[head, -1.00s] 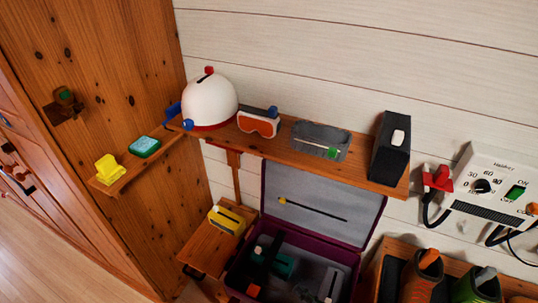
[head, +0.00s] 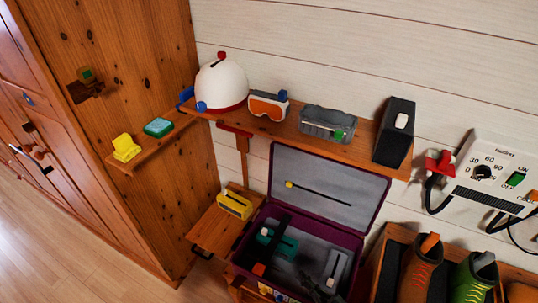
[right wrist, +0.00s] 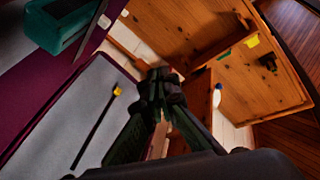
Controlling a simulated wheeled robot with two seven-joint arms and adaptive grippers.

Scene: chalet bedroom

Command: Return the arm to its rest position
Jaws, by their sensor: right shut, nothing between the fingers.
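My right gripper (head: 316,286) shows as a dark shape at the bottom edge of the head view, over the front right part of the open purple suitcase (head: 362,243). In the right wrist view its fingers (right wrist: 160,84) are shut, with nothing between them. The grey-lined suitcase lid (right wrist: 98,112) with a dark strap fills the left of that view. A teal object (right wrist: 58,27) shows at its upper left. My left gripper is not in view.
Above the suitcase, a wooden shelf (head: 290,128) holds a white helmet (head: 221,86), orange goggles (head: 267,105), a grey case (head: 327,122) and a black box (head: 394,132). Boots (head: 420,268) stand at the right, below a heater control (head: 492,173). Wooden floor (head: 60,240) is clear at left.

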